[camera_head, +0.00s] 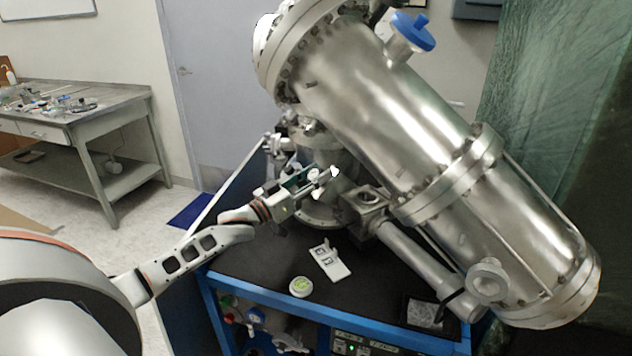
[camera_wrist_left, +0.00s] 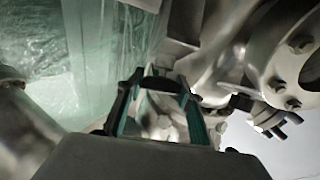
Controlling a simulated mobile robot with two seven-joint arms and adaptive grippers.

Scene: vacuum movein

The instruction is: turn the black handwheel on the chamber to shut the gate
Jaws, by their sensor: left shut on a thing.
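The steel chamber (camera_head: 385,105) slants across the right half of the head view. My left gripper (camera_head: 328,176) reaches in beside the chamber's lower flanged part, left of a square steel block. In the left wrist view, the gripper's two fingers (camera_wrist_left: 162,105) stand on either side of a dark curved piece, which looks like the rim of the black handwheel (camera_wrist_left: 160,83). The gripper is shut on it. Most of the handwheel is hidden, and I cannot make it out in the head view. My right gripper is not in view.
A blue knob (camera_head: 412,30) tops the chamber, and a small steel knob (camera_head: 488,279) sits low right. The black bench top (camera_head: 270,262) holds a white plate (camera_head: 330,262) and a small round container (camera_head: 300,287). A metal table (camera_head: 60,115) stands far left. Green curtain hangs right.

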